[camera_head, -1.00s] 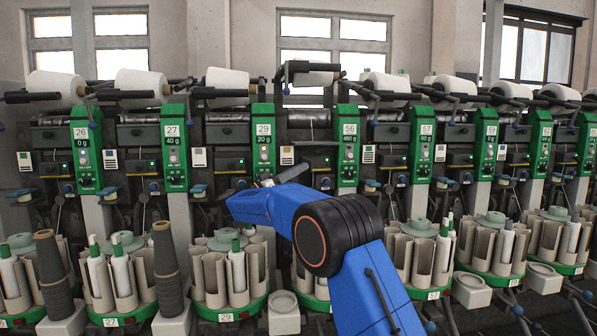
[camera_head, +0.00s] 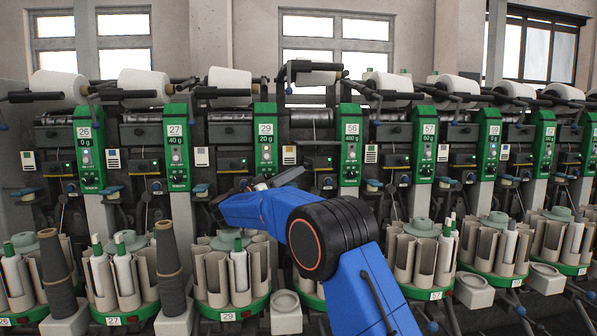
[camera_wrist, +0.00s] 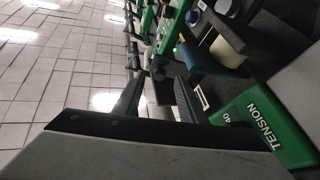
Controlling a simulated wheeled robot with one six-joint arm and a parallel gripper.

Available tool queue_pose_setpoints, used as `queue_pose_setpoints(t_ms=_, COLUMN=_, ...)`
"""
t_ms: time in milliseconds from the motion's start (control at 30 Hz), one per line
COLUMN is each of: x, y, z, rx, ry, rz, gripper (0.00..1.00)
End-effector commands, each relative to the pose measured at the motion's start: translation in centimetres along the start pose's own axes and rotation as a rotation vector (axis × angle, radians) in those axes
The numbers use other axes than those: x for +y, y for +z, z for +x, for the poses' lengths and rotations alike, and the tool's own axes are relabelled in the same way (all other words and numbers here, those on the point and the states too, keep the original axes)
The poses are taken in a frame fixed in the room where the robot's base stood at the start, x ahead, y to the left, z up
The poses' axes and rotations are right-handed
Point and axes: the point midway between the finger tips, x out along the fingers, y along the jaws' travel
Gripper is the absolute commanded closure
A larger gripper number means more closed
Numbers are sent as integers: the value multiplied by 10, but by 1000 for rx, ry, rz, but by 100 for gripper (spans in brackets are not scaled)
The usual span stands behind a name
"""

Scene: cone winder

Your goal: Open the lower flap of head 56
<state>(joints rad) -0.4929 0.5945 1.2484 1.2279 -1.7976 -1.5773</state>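Head 56 has a green control panel (camera_head: 349,145) with a white number plate and a lit display, right of the middle in the head view. Its lower part is largely behind my blue arm, and I cannot make out its lower flap. In the wrist view dark parts of my gripper (camera_wrist: 152,88) show close beside the machine, near a green panel (camera_wrist: 262,125) marked TENSION. I see nothing held, and the finger gap is unclear.
Neighbouring heads show green panels 29 (camera_head: 264,143) and 57 (camera_head: 424,145). White yarn cones (camera_head: 229,84) lie along the top. Round green-rimmed bobbin magazines (camera_head: 228,312) stick out low in front. Tiled floor (camera_wrist: 55,60) is open at the left of the wrist view.

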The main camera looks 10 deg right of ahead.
Motion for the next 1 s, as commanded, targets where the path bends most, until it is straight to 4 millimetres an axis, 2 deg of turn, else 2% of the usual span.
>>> queue_pose_setpoints(t_ms=100, x=-1, y=0, z=-20, rx=0, ry=-3, rz=0, gripper=63)
queue_pose_setpoints(t_ms=233, x=0, y=0, z=-36, rx=0, ry=-1, rz=0, gripper=63)
queue_pose_setpoints(t_ms=567, x=0, y=0, z=-42, rx=0, ry=0, rz=1, gripper=63)
queue_pose_setpoints(t_ms=633, x=0, y=0, z=-41, rx=0, ry=-1, rz=2, gripper=80)
queue_pose_setpoints(t_ms=700, x=0, y=-2, z=-38, rx=2, ry=-10, rz=9, gripper=96)
queue_pose_setpoints(t_ms=733, x=0, y=-3, z=-34, rx=4, ry=-17, rz=14, gripper=100)
queue_pose_setpoints(t_ms=867, x=-1, y=-11, z=-12, rx=20, ry=-84, rz=58, gripper=100)
queue_pose_setpoints(t_ms=1000, x=-2, y=-23, z=22, rx=40, ry=-207, rz=132, gripper=100)
